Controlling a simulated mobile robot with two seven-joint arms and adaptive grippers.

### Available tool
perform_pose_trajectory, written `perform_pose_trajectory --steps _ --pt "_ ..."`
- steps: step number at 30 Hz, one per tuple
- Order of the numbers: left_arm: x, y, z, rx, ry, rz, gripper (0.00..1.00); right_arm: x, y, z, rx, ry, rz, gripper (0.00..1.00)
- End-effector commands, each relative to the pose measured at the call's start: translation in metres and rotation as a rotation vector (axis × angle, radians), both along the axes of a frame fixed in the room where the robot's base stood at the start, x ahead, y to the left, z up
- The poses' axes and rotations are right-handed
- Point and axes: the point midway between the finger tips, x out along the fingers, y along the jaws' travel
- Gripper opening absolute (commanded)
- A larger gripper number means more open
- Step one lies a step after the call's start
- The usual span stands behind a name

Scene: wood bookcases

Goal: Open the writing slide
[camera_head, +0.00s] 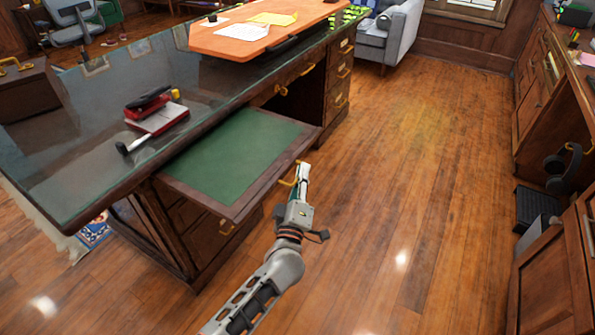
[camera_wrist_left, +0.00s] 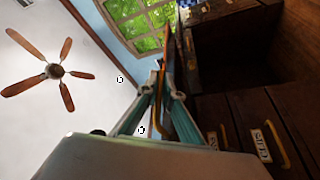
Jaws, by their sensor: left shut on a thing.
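The writing slide (camera_head: 235,155) is a board with a green top and a dark wood frame, and it sticks out from the front of the desk (camera_head: 80,165) in the head view. A brass handle (camera_head: 286,183) sits on its front edge. My left gripper (camera_head: 301,176) is at this front edge, shut on the handle. In the left wrist view the fingers (camera_wrist_left: 159,82) close together around the brass handle (camera_wrist_left: 158,120). The exact contact is small and partly hidden by the fingers. My right gripper is in neither view.
A red stapler (camera_head: 148,103) and other items lie on the desk's glass top. An orange board (camera_head: 255,38) with papers lies farther back. Wooden cabinets (camera_head: 555,270) stand at the right. The wood floor (camera_head: 420,170) between is clear.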

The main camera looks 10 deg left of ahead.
Motion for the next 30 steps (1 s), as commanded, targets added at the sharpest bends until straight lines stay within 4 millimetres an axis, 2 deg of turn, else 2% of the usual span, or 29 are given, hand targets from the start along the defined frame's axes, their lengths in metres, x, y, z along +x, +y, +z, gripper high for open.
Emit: perform_pose_trajectory --steps 7,9,10,22,26,30 --pt "-0.001 0.0 -0.002 0.0 0.002 0.0 0.0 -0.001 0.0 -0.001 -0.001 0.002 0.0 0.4" --pt "-0.001 0.0 -0.002 0.0 0.002 0.0 0.19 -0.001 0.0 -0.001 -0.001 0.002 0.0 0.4" --pt "-0.001 0.0 -0.002 0.0 0.002 0.0 0.23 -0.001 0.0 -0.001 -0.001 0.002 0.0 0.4" --pt "-0.004 0.0 -0.002 0.0 0.001 0.0 0.23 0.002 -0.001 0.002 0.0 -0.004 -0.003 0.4" --pt "-0.018 0.0 -0.006 0.0 0.002 0.0 0.23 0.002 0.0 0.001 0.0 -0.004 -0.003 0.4" --pt "-0.045 0.0 -0.012 -0.001 0.004 0.0 0.23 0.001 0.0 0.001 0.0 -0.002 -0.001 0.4"
